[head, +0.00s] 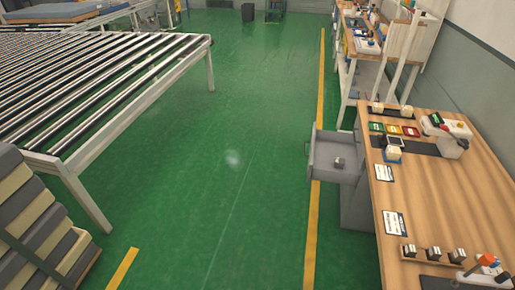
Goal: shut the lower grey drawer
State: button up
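A grey drawer (318,172) stands pulled out to the left from the grey cabinet (356,208) under the wooden workbench. A small grey object (340,163) lies inside it. Only this one drawer shows open. My gripper is not in view.
The workbench (430,205) at the right carries small blocks, cards and devices. A roller conveyor (90,80) fills the left, with stacked grey and cream mattresses (35,215) beside it. The green floor (215,190) between conveyor and drawer is clear.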

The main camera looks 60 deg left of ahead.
aim_at(325, 146)
jog(key=j+u, duration=0.35)
jog(key=j, duration=0.35)
jog(key=j+u, duration=0.35)
jog(key=j, duration=0.4)
jog(key=j+u, duration=0.35)
jog(key=j, duration=0.4)
jog(key=i+l+z, duration=0.1)
jog(key=i+z, duration=0.2)
jog(key=i, duration=0.85)
jog(key=i+j+z, duration=0.25)
jog(key=i, duration=0.85)
jog(key=l, duration=0.1)
